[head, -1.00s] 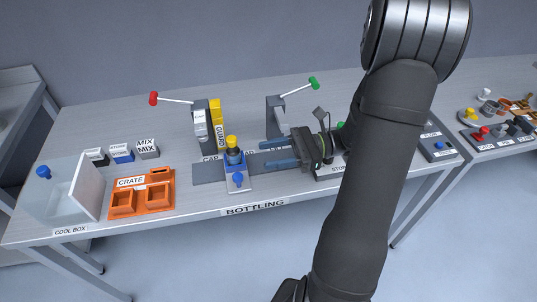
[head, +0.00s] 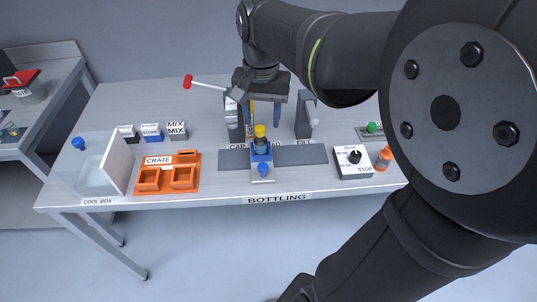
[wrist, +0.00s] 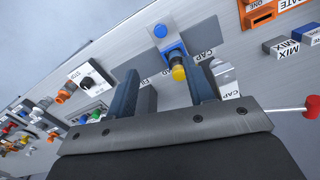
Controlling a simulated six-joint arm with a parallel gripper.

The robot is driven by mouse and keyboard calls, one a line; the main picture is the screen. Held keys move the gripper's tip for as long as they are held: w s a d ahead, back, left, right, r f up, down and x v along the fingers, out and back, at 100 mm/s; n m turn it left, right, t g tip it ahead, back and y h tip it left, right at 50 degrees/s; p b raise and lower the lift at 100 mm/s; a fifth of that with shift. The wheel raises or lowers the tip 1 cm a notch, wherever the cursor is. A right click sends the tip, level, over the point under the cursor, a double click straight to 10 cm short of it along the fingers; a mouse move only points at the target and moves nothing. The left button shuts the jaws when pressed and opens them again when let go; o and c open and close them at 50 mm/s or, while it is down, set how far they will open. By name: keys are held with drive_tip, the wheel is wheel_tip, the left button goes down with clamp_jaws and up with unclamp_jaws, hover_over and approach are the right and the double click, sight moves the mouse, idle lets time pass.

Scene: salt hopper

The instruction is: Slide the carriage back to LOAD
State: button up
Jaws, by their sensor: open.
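The blue carriage (head: 261,153) sits mid-track on the grey rail (head: 300,155), with a blue knob (head: 263,169) at its front. My gripper (head: 260,122) points down above and behind the bottle, open and empty. In the wrist view the carriage (wrist: 174,48) and yellow cap (wrist: 179,73) show between and beyond the fingers (wrist: 160,78). Touching is not seen.
The grey filling post (head: 304,118) is right. The orange crate (head: 168,177) and cool box (head: 88,172) are left; the STOP box (head: 352,160) is right.

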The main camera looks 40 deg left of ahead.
sight(263, 166)
wheel_tip(263, 166, down, 17)
drive_tip(key=shift+a, duration=0.1)
idle(0.4)
clamp_jaws()
